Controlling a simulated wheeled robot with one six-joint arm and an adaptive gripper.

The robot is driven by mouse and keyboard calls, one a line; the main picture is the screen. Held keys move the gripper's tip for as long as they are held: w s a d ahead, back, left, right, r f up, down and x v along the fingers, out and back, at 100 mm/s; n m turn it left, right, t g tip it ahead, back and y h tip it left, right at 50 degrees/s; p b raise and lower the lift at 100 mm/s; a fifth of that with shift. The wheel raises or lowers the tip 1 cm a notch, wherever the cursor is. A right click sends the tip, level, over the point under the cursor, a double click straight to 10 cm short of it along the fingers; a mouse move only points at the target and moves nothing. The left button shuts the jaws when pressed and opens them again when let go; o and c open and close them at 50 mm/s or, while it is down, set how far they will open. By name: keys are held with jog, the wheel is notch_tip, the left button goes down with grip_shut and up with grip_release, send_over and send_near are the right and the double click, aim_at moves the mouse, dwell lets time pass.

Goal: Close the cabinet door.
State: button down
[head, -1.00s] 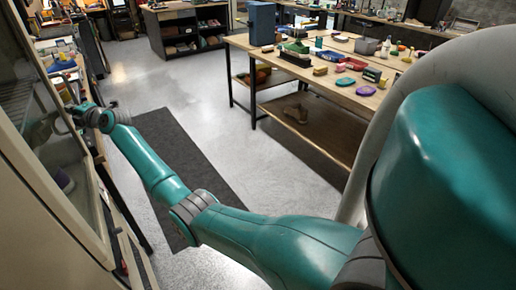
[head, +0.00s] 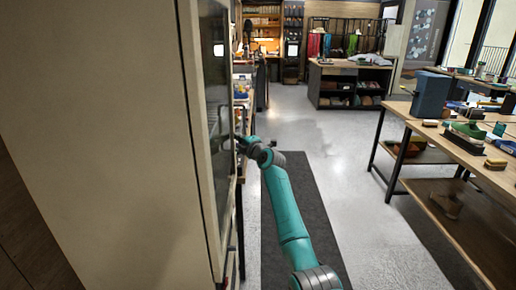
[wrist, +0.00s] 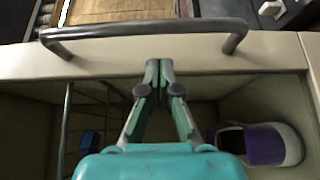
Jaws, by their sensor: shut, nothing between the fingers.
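The cream cabinet (head: 110,120) stands along the left side of the head view. Its glass-fronted door (head: 189,70) shows at a steep angle, and I cannot tell whether it sits fully flush. My gripper (head: 238,140) is at the door's front, partly hidden by my wrist. In the wrist view my gripper (wrist: 159,66) is shut and empty, with its tips over the cream door frame (wrist: 265,52). The dark bar handle (wrist: 150,29) lies just beyond the tips, not held. Contact with the frame is unclear.
In the wrist view a purple and white shoe (wrist: 266,145) and a wire rack (wrist: 66,120) show inside the cabinet. A dark mat (head: 300,185) lies on the floor. A workbench (head: 480,180) with several items stands at right. Floor between is clear.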

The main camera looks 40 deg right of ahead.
jog(key=s, duration=0.9)
jog(key=shift+s, duration=0.25)
